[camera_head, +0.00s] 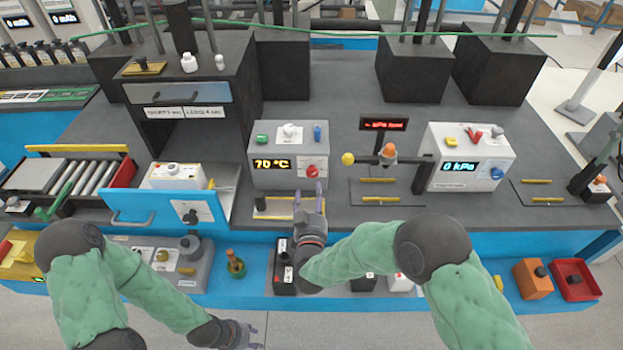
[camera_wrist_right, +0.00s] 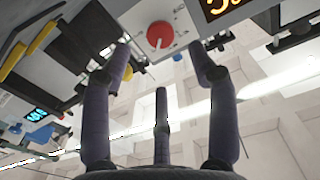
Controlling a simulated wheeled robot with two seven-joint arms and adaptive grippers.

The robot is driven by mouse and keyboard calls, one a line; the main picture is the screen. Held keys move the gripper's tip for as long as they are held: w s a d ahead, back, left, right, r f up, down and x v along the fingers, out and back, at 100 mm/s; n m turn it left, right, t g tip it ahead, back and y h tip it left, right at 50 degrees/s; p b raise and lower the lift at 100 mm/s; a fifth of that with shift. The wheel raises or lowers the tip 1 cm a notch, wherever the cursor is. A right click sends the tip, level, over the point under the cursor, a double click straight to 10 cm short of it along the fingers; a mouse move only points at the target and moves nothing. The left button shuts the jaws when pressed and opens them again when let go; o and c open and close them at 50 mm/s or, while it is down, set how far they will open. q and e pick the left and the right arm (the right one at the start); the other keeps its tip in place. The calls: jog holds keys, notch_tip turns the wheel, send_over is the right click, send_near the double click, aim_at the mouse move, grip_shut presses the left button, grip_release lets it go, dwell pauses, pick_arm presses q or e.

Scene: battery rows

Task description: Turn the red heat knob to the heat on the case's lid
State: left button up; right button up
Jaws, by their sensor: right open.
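The red heat knob (camera_head: 312,171) is on the front of a grey control box (camera_head: 265,179) whose display reads 70 °C. The knob also shows in the right wrist view (camera_wrist_right: 160,35), with a pale pointer line toward its lower left. My right gripper (camera_head: 310,192) is open and empty just below the knob; in the right wrist view its fingers (camera_wrist_right: 163,65) spread either side of the knob, apart from it. I cannot tell which lid bears the heat; a dark case (camera_head: 230,75) has white labels too small to read. My left gripper (camera_head: 250,335) is low at the bottom edge, fingers unclear.
A blue-fronted drawer (camera_head: 133,208) stands out left of the control box. A yellow-ended lever (camera_head: 348,159) and a white kPa box (camera_head: 462,150) stand to the right. A lower blue shelf holds several small devices. Bench space between the control box and the kPa box is partly clear.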

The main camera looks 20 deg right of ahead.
aim_at(312, 176)
jog(key=b+x, duration=0.1)
jog(key=x, duration=0.6)
jog(key=shift+f, duration=0.1)
jog(key=shift+c, duration=0.3)
jog(key=c, duration=1.1)
